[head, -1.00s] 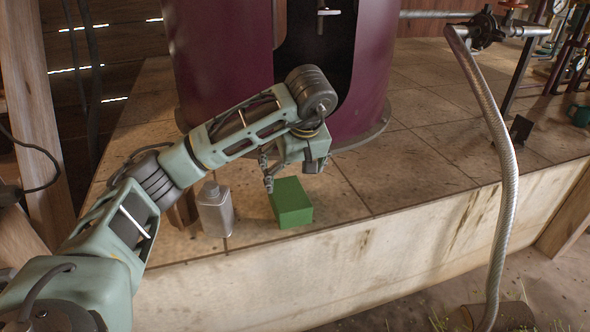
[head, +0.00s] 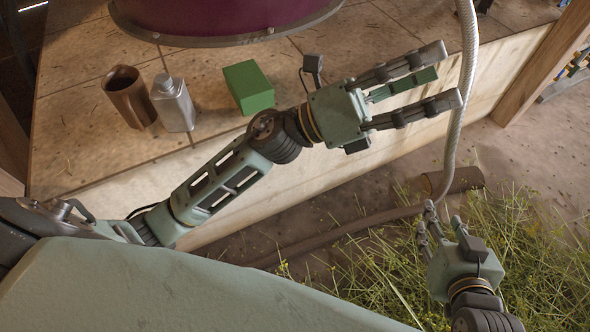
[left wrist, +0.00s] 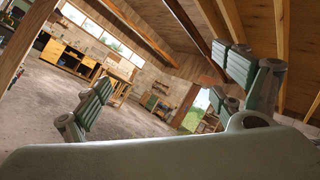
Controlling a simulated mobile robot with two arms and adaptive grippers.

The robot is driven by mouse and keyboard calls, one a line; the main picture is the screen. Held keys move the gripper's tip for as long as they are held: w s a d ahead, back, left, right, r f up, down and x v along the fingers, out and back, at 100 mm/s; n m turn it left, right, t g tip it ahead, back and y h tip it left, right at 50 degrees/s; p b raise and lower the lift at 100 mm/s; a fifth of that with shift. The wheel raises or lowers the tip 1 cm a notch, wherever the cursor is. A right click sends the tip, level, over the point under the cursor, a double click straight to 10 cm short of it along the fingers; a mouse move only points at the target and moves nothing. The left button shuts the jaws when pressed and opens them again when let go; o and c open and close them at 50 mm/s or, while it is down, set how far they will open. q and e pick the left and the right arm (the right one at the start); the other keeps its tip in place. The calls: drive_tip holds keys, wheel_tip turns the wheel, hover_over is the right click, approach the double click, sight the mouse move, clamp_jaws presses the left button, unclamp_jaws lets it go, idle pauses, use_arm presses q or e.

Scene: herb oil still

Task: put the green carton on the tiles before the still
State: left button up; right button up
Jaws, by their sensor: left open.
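The green carton (head: 249,88) sits on the tiles (head: 330,42) in front of the purple still (head: 220,18), near the ledge's front edge. My left gripper (head: 447,77) is open and empty, to the right of the carton and apart from it. Its spread fingers (left wrist: 165,95) show in the left wrist view with nothing between them. My right gripper (head: 438,217) is low at the right, above the herbs, with its fingers apart and nothing visible between them.
A metal flask (head: 174,108) and a brown mug (head: 129,97) stand left of the carton. A silvery hose (head: 466,60) hangs close to my left fingertips. Cut herbs (head: 530,250) and a dark pipe (head: 335,232) lie on the floor below the ledge.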

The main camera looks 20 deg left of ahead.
use_arm(q)
drive_tip(key=w+a+f+n+t+y, duration=0.3)
drive_tip(key=a+f+n+t+y, duration=0.35)
drive_tip(key=n, duration=0.75)
drive_tip(key=w+a+f+n+t+y, duration=0.2)
drive_tip(key=a+f+n+t+y, duration=0.15)
drive_tip(key=a+n+y, duration=0.8)
drive_tip(key=s+f+n+g, duration=0.4)
drive_tip(key=f+n, duration=0.2)
drive_tip(key=f, duration=0.3)
drive_tip(key=s+f+n+g+y, duration=0.1)
drive_tip(key=s+f+n+g, duration=0.3)
drive_tip(key=f, duration=0.5)
drive_tip(key=n, duration=0.2)
drive_tip(key=shift+s+d+f+n, duration=0.2)
drive_tip(key=shift+s+n, duration=0.15)
drive_tip(key=shift+s, duration=0.05)
